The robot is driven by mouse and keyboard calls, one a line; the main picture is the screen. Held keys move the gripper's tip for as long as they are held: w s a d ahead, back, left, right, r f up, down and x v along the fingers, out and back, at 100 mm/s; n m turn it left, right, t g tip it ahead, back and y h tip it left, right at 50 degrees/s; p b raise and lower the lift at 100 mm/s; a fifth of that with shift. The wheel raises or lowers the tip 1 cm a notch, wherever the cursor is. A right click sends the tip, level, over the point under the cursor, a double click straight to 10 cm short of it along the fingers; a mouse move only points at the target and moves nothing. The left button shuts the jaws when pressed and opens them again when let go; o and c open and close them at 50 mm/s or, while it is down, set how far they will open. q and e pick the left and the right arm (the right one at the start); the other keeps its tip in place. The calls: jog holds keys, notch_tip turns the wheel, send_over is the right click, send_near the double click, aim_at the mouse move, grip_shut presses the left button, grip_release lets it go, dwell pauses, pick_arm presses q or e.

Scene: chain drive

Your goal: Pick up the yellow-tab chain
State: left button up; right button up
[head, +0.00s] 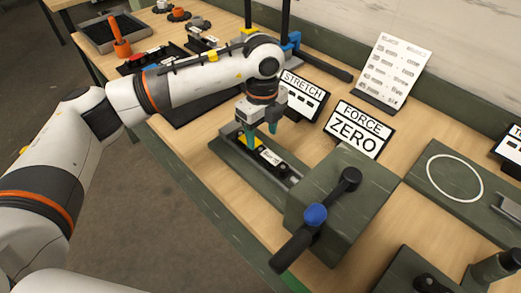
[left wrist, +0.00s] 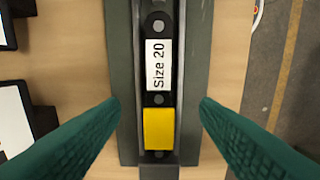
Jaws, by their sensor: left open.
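The yellow-tab chain (left wrist: 159,98) is a short dark strip with a white "Size 20" label and a yellow tab (left wrist: 158,129). It lies in the channel of a dark green fixture (left wrist: 195,60); in the head view its white label (head: 271,157) shows on the bench. My left gripper (head: 262,131) points down over the yellow-tab end. In the left wrist view its two green fingers (left wrist: 160,101) are open, one on each side of the chain with gaps between. My right gripper is not in view.
A green block with a blue-knobbed lever (head: 315,215) stands right of the chain. "STRETCH" (head: 301,92) and "FORCE ZERO" (head: 357,130) signs stand behind. A white ring (head: 455,156) lies on a green plate at right. A tray (head: 108,31) is at the far left.

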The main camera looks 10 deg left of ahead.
aim_at(262, 150)
pick_arm(q)
jog(key=shift+w+f, duration=0.1)
jog(key=shift+f, duration=0.6)
notch_tip(262, 150, down, 4)
jog(key=shift+r+p, duration=0.2)
jog(key=shift+p, duration=0.45)
jog(key=shift+f, duration=0.45)
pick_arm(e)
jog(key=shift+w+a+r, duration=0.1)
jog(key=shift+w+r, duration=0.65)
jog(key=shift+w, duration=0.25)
pick_arm(q)
jog(key=shift+c, duration=0.2)
jog(key=shift+r, duration=0.1)
grip_shut()
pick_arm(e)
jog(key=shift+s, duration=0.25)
